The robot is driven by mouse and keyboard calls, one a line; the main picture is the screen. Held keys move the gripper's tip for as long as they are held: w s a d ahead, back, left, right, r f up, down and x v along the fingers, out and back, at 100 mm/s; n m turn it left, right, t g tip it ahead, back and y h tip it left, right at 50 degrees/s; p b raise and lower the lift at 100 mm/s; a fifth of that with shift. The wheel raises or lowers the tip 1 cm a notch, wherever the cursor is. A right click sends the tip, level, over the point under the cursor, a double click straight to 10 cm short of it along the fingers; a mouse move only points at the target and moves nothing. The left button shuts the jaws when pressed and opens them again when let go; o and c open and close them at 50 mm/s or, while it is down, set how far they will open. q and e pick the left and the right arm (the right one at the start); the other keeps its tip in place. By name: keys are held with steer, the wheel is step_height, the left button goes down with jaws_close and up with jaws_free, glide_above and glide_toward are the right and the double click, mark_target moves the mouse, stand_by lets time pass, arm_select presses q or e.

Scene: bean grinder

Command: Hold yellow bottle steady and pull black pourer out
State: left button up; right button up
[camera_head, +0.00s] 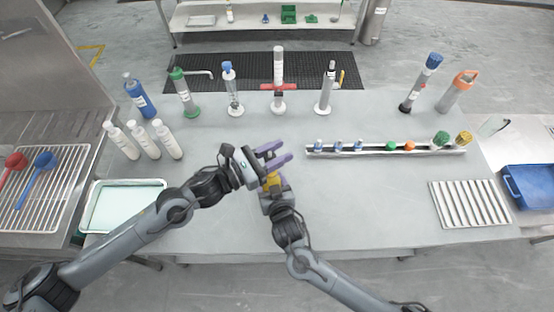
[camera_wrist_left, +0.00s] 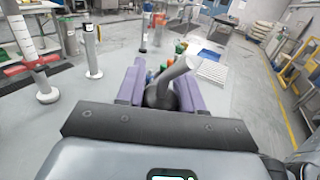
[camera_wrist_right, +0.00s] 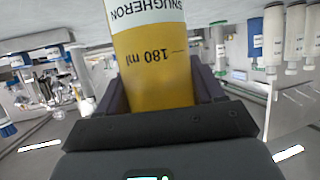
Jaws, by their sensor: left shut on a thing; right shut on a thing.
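The yellow bottle (camera_head: 271,183) is in the middle of the table's front half, mostly hidden by my grippers. The right wrist view shows its yellow body (camera_wrist_right: 156,65) close up, with a white label and "180 ml" upside down. My right gripper (camera_wrist_right: 160,90) is shut on the bottle. My left gripper (camera_head: 275,153) has purple fingers and is right beside the bottle's upper end. In the left wrist view it is shut on the black pourer (camera_wrist_left: 160,93), whose grey spout (camera_wrist_left: 178,73) sticks up to the right. Whether the pourer still sits in the bottle's neck is hidden.
A rail (camera_head: 385,150) with several small coloured items lies to the right. White bottles (camera_head: 143,139) and a tray (camera_head: 124,204) are at the left. Several stands line the back edge, including a red-clamped one (camera_head: 278,85). A white rack (camera_head: 469,203) is front right.

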arm_select(q)
steer(key=shift+r, duration=2.65)
arm_select(e)
steer(key=o, duration=1.3)
steer(key=shift+o, duration=0.2)
